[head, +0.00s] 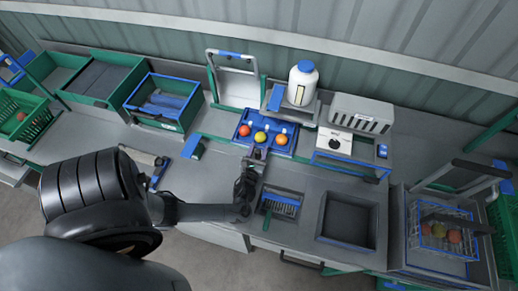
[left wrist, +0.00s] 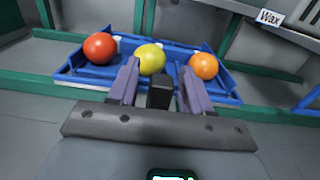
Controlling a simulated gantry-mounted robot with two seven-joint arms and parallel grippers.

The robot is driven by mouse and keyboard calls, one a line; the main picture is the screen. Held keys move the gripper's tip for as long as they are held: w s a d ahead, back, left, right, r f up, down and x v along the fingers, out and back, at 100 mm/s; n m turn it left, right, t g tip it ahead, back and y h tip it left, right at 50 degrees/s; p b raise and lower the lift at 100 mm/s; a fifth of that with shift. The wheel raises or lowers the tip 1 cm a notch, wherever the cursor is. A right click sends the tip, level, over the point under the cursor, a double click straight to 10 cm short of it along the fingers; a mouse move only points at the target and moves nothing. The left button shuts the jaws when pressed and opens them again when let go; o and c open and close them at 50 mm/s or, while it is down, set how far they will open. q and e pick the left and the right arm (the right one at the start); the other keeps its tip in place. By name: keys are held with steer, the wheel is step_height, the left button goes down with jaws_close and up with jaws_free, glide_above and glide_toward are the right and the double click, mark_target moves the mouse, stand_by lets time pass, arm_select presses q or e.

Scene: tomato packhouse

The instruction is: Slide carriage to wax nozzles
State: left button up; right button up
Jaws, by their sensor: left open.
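The blue carriage (head: 280,148) holds a red, a yellow and an orange tomato in a row on the counter's green rail. It also fills the upper middle of the left wrist view (left wrist: 100,75). My left gripper (head: 257,154) is at the carriage's front edge. In the left wrist view its two purple fingers (left wrist: 160,85) are open, one on each side of a dark upright knob (left wrist: 160,93) at the carriage's front. I cannot tell whether they touch it. A "Wax" sign (left wrist: 270,17) stands to the right. I cannot make out the nozzles. My right gripper is not in view.
A white bottle with blue cap (head: 302,82) and a grey slotted box (head: 361,116) stand behind and right of the carriage. A white dial unit (head: 334,141) is right of it.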

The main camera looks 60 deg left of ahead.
arm_select(q)
steer(key=v, duration=1)
steer(key=shift+s+d, duration=0.1)
